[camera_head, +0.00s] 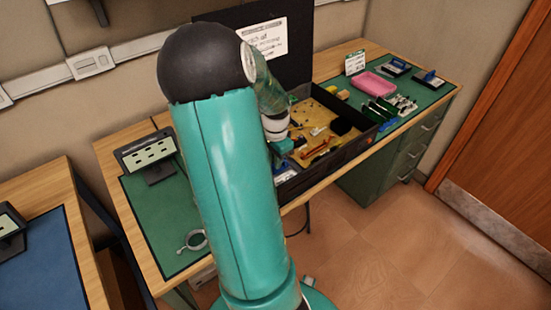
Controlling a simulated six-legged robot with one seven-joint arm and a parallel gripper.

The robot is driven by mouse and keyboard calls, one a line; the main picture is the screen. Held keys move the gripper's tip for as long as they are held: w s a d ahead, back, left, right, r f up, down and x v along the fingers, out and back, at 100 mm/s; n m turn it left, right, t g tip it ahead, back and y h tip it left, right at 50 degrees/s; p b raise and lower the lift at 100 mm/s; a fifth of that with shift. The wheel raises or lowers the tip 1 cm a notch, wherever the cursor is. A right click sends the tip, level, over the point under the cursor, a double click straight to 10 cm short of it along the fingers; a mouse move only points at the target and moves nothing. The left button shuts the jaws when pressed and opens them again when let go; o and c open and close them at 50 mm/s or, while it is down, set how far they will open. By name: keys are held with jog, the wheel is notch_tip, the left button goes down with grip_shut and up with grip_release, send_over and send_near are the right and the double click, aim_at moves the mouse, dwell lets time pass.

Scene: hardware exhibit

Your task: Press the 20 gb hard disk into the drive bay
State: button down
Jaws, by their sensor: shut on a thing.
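My gripper (283,148) is at the end of my teal arm, low over the left part of an open dark computer case (335,158). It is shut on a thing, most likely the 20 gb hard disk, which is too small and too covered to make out. A small pale blue and grey patch (286,174) shows just below the gripper, inside the near left side of the case. I cannot tell whether it is the disk or part of the drive bay. The drive bay is not clearly visible; my arm hides the left end of the case.
The case has a yellowish board (313,121) and a raised black lid with a white notice (265,38). To the right are a pink tray (374,84) and several small parts on a green mat (437,91). A display stand (147,153) and a ring-shaped object (193,240) are left.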

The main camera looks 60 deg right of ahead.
dwell(0.4)
jog(key=c, duration=1.4)
grip_release()
jog(key=shift+o, duration=0.2)
jog(key=o, duration=0.3)
jog(key=shift+r, duration=0.6)
jog(key=shift+r, duration=2.95)
